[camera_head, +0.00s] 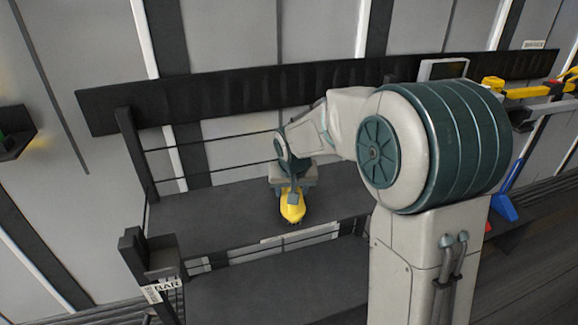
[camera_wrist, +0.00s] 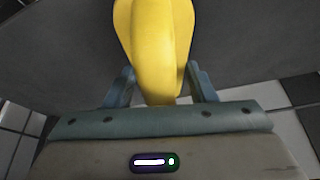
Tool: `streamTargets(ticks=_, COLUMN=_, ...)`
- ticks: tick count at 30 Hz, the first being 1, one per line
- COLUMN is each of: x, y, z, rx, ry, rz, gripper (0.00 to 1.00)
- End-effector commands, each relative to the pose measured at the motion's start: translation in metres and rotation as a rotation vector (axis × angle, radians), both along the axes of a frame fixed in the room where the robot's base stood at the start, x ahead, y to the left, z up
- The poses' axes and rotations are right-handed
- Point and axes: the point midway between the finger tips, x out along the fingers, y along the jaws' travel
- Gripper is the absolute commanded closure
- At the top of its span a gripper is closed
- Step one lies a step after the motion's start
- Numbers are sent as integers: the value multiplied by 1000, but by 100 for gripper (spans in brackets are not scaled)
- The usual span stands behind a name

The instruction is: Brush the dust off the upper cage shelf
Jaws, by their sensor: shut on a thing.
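The upper cage shelf (camera_head: 190,220) is a dark grey board in the head view, with thin rails behind it. No separate patch of dust can be made out on it. My gripper (camera_head: 292,192) is over the shelf's front part, shut on a yellow brush (camera_head: 292,208). In the wrist view the yellow handle (camera_wrist: 155,45) sits between the two blue-grey fingers (camera_wrist: 160,90). The bristles are hidden there.
A lower shelf (camera_head: 270,285) lies below, empty where visible. A dark post (camera_head: 135,255) with a label stands at the left front. A long dark beam (camera_head: 230,95) runs behind. Yellow and blue items (camera_head: 503,207) are at the right, beyond my arm.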

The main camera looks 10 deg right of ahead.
Motion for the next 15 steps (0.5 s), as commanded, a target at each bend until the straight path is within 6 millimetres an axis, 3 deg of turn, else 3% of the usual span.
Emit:
streamTargets(ticks=1, x=1, y=-1, z=22, rx=2, ry=-10, rz=-2, gripper=83)
streamTargets(ticks=15, x=1, y=-1, z=63, rx=2, ry=-6, rz=-2, gripper=83)
